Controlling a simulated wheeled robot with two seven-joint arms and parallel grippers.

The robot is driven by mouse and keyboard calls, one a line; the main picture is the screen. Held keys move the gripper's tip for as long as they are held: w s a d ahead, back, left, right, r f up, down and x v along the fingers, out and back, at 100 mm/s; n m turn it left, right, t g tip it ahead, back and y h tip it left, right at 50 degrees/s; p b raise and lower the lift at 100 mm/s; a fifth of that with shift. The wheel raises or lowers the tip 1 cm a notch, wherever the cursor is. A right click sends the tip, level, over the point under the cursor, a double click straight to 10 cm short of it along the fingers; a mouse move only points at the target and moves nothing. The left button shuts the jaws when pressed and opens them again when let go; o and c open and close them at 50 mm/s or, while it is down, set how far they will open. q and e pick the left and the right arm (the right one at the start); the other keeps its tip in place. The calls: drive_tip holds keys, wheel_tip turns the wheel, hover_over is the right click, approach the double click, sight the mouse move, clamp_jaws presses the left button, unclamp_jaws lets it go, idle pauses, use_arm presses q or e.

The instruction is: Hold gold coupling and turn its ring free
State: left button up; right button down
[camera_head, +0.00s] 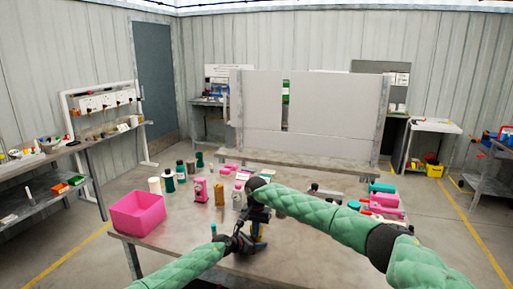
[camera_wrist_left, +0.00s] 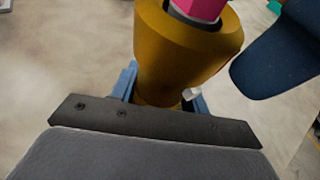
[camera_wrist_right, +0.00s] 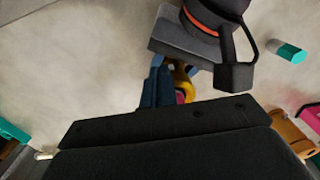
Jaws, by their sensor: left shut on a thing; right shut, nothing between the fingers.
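The gold coupling (camera_wrist_left: 180,60) fills the upper middle of the left wrist view. My left gripper (camera_wrist_left: 160,88) is shut on it, with a blue finger showing on either side. A pink part (camera_wrist_left: 203,8) sits in the coupling's dark-lined opening; its far end is cut off. A dark blue finger (camera_wrist_left: 278,55), apparently of my right gripper, is beside the coupling. In the right wrist view my right gripper (camera_wrist_right: 158,85) is shut and empty, close by the coupling (camera_wrist_right: 181,72), which is mostly hidden. In the head view both grippers meet above the table, the left (camera_head: 243,240) below the right (camera_head: 258,222).
A pink bin (camera_head: 137,212) stands at the table's left edge. Several bottles and cylinders, including a gold-brown one (camera_head: 220,195), stand behind my grippers. Pink and teal parts (camera_head: 385,200) lie at the right. A grey panel (camera_head: 330,105) rises behind the table (camera_head: 180,245).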

drive_tip(key=shift+w, duration=0.3)
idle(0.6)
drive_tip(key=shift+w+a, duration=0.1)
drive_tip(key=shift+a, duration=0.55)
drive_tip(key=shift+w+a, duration=0.2)
drive_tip(key=shift+a, duration=0.15)
idle(0.6)
drive_tip(key=shift+s+a, duration=0.2)
drive_tip(key=shift+s, duration=0.1)
wheel_tip(320, 180, up, 6)
idle(0.8)
wheel_tip(320, 180, down, 6)
drive_tip(key=d, duration=0.1)
drive_tip(key=shift+s+d, duration=0.25)
drive_tip(key=shift+d, duration=0.15)
idle(0.7)
